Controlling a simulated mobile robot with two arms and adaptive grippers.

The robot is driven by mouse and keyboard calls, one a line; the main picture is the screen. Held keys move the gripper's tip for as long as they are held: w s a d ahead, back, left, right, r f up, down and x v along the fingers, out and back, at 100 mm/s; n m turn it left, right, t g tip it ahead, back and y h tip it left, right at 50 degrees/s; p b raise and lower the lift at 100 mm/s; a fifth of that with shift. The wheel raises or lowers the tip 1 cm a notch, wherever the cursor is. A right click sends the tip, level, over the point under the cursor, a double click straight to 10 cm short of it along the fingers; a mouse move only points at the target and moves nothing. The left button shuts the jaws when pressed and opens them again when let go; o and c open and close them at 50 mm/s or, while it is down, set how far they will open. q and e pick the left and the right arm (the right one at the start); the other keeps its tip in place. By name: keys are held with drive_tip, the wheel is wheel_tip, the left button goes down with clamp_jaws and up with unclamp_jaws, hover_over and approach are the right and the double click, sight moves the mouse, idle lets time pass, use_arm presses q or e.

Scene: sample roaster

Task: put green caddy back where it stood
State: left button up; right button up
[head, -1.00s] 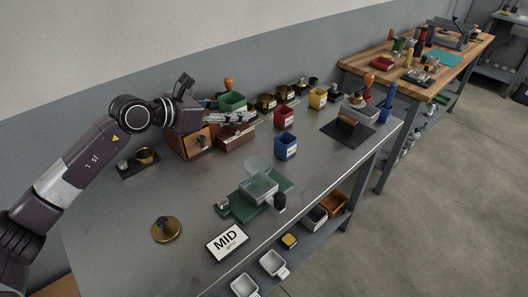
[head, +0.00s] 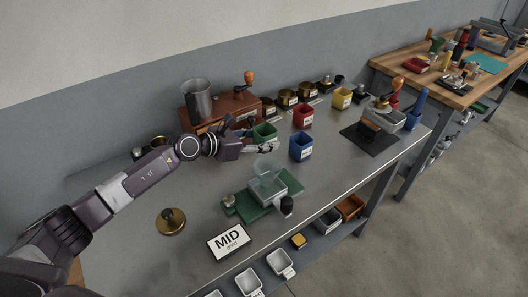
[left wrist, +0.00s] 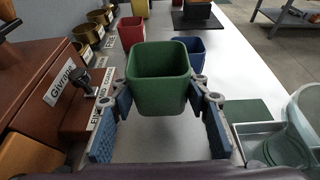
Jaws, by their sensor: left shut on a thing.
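The green caddy (head: 265,131) is an open-topped square bin. My left gripper (head: 262,146) is shut on it, one finger on each side. The caddy is upright in front of the wooden drawer cabinet (head: 213,110) and left of the blue caddy (head: 301,147). In the left wrist view the green caddy (left wrist: 160,78) sits between the blue-padded fingers (left wrist: 160,100) and looks empty. I cannot tell whether its base touches the bench. The red caddy (head: 303,115) and the yellow caddy (head: 342,97) stand further back. My right gripper is not in view.
A green mat (head: 286,187) with a clear container (head: 268,190) lies in front of the caddy. The MID sign (head: 229,242) and a brass disc (head: 171,221) are nearer. Several brass tins (head: 286,98) line the back. Bare steel shows right of the mat.

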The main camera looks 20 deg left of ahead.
use_arm(q)
drive_tip(key=shift+f, duration=0.35)
wheel_tip(320, 180, down, 3)
drive_tip(key=shift+f+b, duration=0.2)
drive_tip(key=shift+b, duration=0.2)
drive_tip(key=shift+f, duration=0.5)
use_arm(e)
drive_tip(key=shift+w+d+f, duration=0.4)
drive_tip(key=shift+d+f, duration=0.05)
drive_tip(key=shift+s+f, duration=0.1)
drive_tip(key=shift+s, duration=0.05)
use_arm(q)
drive_tip(key=shift+f, duration=0.15)
drive_tip(key=o, duration=1.3)
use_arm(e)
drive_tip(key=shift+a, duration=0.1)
